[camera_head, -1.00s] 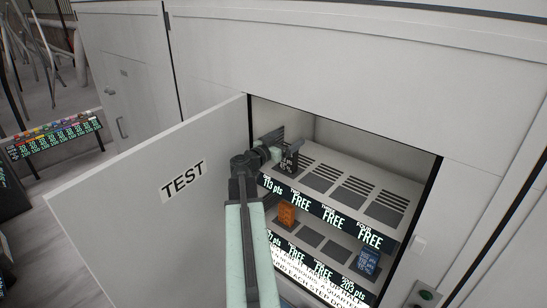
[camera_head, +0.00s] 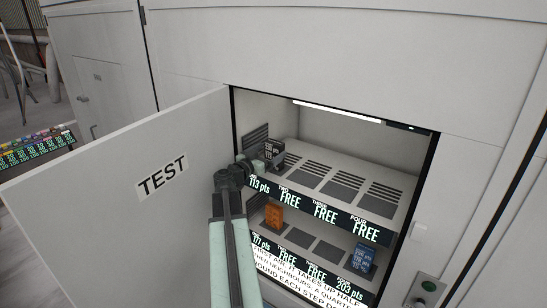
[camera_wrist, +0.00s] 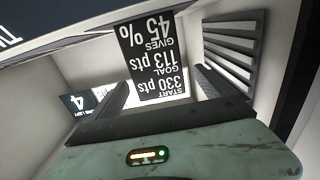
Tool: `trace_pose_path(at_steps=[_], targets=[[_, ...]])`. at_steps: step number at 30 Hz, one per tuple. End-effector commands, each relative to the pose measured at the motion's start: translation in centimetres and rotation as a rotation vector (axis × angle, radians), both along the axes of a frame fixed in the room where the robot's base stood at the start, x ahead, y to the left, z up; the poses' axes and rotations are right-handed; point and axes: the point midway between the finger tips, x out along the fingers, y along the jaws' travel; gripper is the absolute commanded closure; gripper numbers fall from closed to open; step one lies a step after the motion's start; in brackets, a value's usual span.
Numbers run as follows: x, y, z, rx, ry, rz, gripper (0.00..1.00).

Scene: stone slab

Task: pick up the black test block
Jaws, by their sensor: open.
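The black test block (camera_head: 275,152) stands upright at the left end of the upper shelf (camera_head: 330,165) in the open compartment. In the wrist view the black block (camera_wrist: 152,60) shows its face with upside-down white text, ahead and between the dark fingers. My gripper (camera_head: 260,165) reaches in at the shelf's left front, close to the block; it also shows in the wrist view (camera_wrist: 162,92). The jaws are open and I see no contact with the block. My arm hides part of the shelf's left front.
The door marked TEST (camera_head: 120,195) stands open at left, close beside my arm. An orange block (camera_head: 274,215) and a blue block (camera_head: 362,257) stand on the lower shelf (camera_head: 330,252). The slotted vent (camera_head: 256,138) is on the compartment's left wall. The upper shelf's other places are empty.

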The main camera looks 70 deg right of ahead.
Motion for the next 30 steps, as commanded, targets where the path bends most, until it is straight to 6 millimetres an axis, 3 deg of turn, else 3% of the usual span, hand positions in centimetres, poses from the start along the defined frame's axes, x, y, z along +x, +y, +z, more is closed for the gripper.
trace_pose_path(at_steps=[2, 8, 15, 22, 23, 30], targets=[[-0.1, -1.1, 0.0, 0.000, 0.000, 0.001, 0.06], [-0.5, -1.9, 0.1, 0.000, 0.000, 0.000, 0.06], [-1.6, -5.8, 0.1, 0.000, 0.000, 0.001, 0.06], [-1.7, -6.0, 0.1, 0.000, 0.000, 0.004, 0.06], [-1.7, -6.0, 0.1, 0.000, 0.000, 0.004, 0.12], [-1.7, -6.0, 0.1, 0.000, 0.000, 0.004, 0.79]])
